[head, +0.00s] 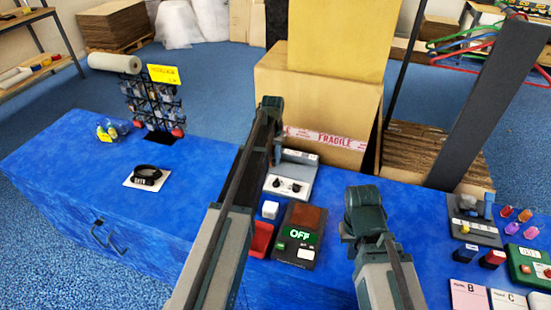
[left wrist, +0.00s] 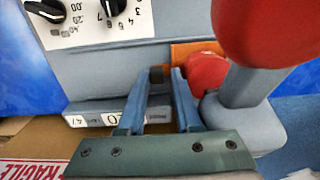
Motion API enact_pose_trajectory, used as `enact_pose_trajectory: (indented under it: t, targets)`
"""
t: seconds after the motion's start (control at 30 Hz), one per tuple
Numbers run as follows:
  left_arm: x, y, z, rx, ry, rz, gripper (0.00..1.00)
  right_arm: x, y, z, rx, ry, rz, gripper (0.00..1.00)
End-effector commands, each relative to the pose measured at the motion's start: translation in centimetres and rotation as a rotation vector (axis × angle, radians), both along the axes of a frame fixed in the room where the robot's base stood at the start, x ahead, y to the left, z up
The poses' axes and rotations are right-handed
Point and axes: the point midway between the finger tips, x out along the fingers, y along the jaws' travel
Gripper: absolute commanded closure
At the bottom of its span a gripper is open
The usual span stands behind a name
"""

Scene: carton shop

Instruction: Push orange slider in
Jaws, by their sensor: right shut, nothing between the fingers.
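The orange slider (left wrist: 190,50) shows in the left wrist view as a short orange strip on a grey device (left wrist: 105,55), beside a red round knob (left wrist: 208,72). Its far part is hidden by the knob. In the head view the device (head: 291,178) stands behind my left arm, and I cannot make out the slider there. My left gripper (head: 277,155) is at the device. Its fingers (left wrist: 165,78) are a little apart, with their tips close to the orange strip; contact is unclear. My right gripper (head: 346,236) is shut and empty over the table.
A carton with FRAGILE tape (head: 330,139) stands behind the device. The blue table (head: 75,185) is mostly clear on the left.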

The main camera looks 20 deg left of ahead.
Motion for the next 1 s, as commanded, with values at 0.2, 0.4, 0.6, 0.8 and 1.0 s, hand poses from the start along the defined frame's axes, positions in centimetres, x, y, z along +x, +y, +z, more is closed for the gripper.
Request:
enact_pose_trajectory:
  t: [0.2,0.4,0.6,0.8,1.0]
  targets:
    - [0.0,0.0,0.0,0.0,-0.001,0.001,0.65,0.0,0.0,0.0,0.0,0.0,0.0,1.0]
    - [0.0,-0.1,0.0,-0.001,-0.001,0.0,0.65,0.0,0.0,0.0,0.0,0.0,0.0,1.0]
    - [0.0,-0.1,0.6,-0.002,0.0,0.0,0.65,0.0,0.0,0.6,0.0,0.0,0.0,1.0]
    - [0.0,-0.1,2.3,-0.002,0.0,0.0,0.65,0.0,0.0,2.3,0.0,0.0,0.0,1.0]
    - [0.0,-0.1,5.1,-0.002,0.0,0.0,0.65,0.0,0.0,5.1,0.0,0.0,-0.001,1.0]
